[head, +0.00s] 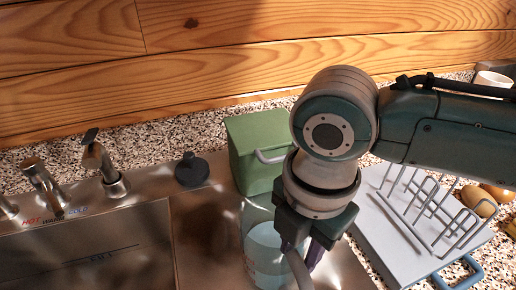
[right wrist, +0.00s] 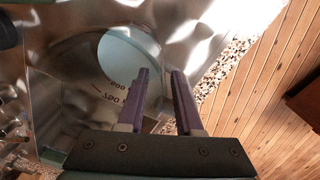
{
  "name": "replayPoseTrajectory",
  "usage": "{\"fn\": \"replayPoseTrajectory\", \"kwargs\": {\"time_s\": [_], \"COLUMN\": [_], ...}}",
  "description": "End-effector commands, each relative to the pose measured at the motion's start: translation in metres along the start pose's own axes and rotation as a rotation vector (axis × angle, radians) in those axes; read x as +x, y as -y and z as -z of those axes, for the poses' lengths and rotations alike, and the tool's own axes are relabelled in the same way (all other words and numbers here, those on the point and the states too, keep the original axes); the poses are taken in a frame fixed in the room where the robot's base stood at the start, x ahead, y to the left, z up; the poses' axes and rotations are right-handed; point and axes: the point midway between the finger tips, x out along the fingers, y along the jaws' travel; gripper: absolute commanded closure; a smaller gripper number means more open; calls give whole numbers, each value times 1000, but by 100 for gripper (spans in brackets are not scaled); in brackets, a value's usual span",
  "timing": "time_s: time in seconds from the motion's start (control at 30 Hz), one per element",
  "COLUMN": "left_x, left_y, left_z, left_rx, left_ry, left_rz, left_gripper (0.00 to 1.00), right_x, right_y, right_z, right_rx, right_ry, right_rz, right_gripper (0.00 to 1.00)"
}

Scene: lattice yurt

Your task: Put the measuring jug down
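The measuring jug (head: 262,256) is clear, with pale blue contents, and is at the bottom middle of the head view over the metal sink unit. It also shows in the right wrist view (right wrist: 97,92), with dark printed marks on its side. My right gripper (head: 304,252) is right beside the jug, on its right side, and hides part of it. My left gripper is not in view.
A green bin (head: 258,150) with a handle stands behind the jug. A grey plate rack (head: 425,215) is at the right. A tap (head: 103,163) and a dark plug (head: 191,169) are at the left, by the open sink basin (head: 90,255). A wooden wall is behind.

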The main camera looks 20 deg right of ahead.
Motion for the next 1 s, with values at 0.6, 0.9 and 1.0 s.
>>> {"fn": "replayPoseTrajectory", "kwargs": {"time_s": [0.6,0.9,1.0], "left_x": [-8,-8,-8], "left_y": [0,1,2], "left_z": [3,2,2], "left_rx": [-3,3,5], "left_ry": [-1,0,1], "left_rz": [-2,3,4], "left_gripper": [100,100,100], "right_x": [-110,-89,-84], "right_y": [0,16,28], "right_z": [1,60,69], "right_rx": [3,416,735], "right_ry": [-3,-194,-274], "right_rz": [-4,-127,-175], "right_gripper": [66,66,66]}}
